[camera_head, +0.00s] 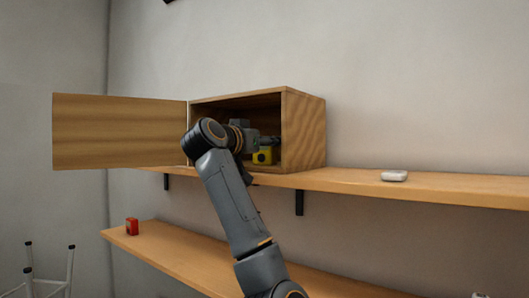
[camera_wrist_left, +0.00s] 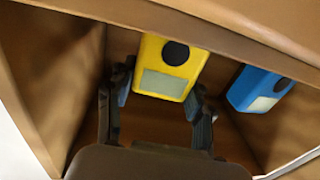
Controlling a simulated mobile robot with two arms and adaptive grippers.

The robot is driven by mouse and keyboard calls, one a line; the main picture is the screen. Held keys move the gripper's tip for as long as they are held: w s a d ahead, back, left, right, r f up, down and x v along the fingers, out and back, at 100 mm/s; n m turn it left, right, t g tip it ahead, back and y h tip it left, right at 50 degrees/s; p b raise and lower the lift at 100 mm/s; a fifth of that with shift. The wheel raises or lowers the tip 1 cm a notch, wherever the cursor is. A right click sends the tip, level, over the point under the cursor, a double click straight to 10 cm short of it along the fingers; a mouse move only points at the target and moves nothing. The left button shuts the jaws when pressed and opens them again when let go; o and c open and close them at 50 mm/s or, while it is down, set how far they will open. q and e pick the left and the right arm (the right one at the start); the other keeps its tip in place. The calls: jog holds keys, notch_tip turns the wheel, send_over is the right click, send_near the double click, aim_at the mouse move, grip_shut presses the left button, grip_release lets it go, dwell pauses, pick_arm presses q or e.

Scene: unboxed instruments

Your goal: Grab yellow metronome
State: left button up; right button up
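The yellow metronome (camera_head: 264,156) is inside the wooden cabinet on the upper shelf, partly covered by my arm in the head view. In the left wrist view, the yellow metronome (camera_wrist_left: 172,68) shows a dark round dial and a pale panel. My left gripper (camera_wrist_left: 160,100) is inside the cabinet with its fingers on either side of the metronome's near end. The fingers look open, with a narrow gap at the left; whether the right finger touches cannot be told. My right gripper is not in view.
The cabinet (camera_head: 308,132) has its door (camera_head: 120,132) swung open to the left. A blue device (camera_wrist_left: 258,90) lies right of the yellow one inside. A white object (camera_head: 394,176) is on the upper shelf (camera_head: 450,190). A red object (camera_head: 132,227) is on the lower shelf (camera_head: 190,258).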

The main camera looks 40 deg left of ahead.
pick_arm(q)
jog(key=shift+c, duration=0.9)
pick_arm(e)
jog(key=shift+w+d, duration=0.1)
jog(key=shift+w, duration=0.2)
